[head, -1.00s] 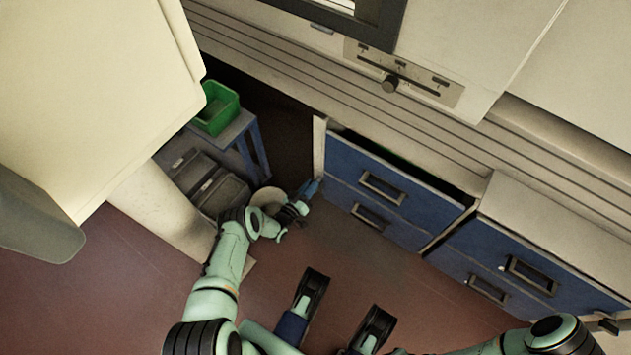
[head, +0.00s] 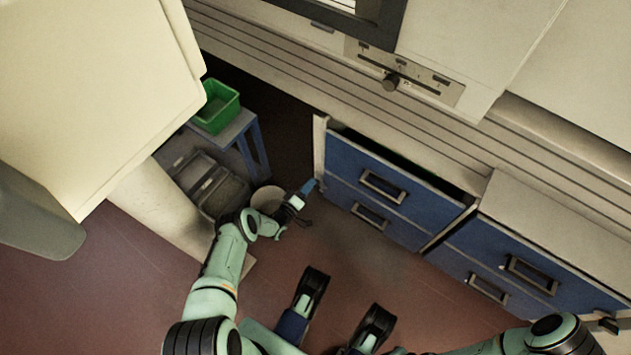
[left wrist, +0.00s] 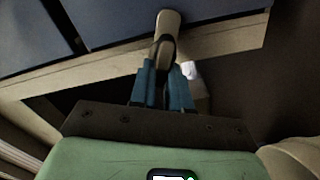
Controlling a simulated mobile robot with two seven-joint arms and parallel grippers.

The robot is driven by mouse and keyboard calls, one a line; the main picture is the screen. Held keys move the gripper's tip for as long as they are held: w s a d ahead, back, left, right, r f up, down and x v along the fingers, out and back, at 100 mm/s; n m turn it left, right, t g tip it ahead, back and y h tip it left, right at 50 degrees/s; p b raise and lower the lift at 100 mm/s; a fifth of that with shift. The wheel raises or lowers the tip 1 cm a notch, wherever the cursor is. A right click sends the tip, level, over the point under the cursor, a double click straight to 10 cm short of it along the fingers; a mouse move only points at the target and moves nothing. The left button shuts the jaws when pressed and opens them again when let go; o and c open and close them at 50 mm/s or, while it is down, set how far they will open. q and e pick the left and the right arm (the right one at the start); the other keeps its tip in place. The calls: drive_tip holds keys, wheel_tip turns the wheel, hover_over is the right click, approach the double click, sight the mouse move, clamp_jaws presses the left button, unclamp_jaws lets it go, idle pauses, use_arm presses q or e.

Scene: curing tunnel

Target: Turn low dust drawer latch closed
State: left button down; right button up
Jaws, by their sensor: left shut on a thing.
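My left gripper (head: 311,186) is low at the left edge of the blue drawer unit. In the left wrist view its blue fingers (left wrist: 165,85) are closed around a tan, round-ended latch lever (left wrist: 168,22) with a dark band at the fingertips. The lever lies against the dark blue drawer front (left wrist: 110,18). In the head view the latch is too small and too covered by the fingers to read its angle.
The upper blue drawer (head: 375,180) stands open at its top. Another blue drawer unit (head: 530,270) is to the right. A green bin (head: 217,107) sits on a blue-legged stand at the left, with grey crates (head: 205,185) and a pale round container (head: 268,198) below. The floor in front is clear.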

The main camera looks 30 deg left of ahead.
use_arm(q)
drive_tip(key=n, duration=0.4)
drive_tip(key=shift+w+f+n, duration=0.15)
drive_tip(key=shift+f+n, duration=0.05)
drive_tip(key=shift+n, duration=0.2)
idle(0.4)
drive_tip(key=c, duration=1.1)
unclamp_jaws()
drive_tip(key=shift+s+a+p, duration=0.15)
drive_tip(key=shift+s+p, duration=0.65)
drive_tip(key=shift+s, duration=1.4)
drive_tip(key=shift+s+a+p, duration=0.15)
drive_tip(key=shift+s+p, duration=0.65)
drive_tip(key=shift+s, duration=1.45)
drive_tip(key=shift+s+a+p, duration=0.15)
drive_tip(key=shift+s+p, duration=0.65)
drive_tip(key=shift+s, duration=1.4)
use_arm(e)
drive_tip(key=w+a+r+t, duration=0.1)
drive_tip(key=w+r+t, duration=0.2)
drive_tip(key=w, duration=0.6)
drive_tip(key=shift+w+r+n, duration=0.15)
drive_tip(key=shift+r+n, duration=0.15)
drive_tip(key=shift+r, duration=1.1)
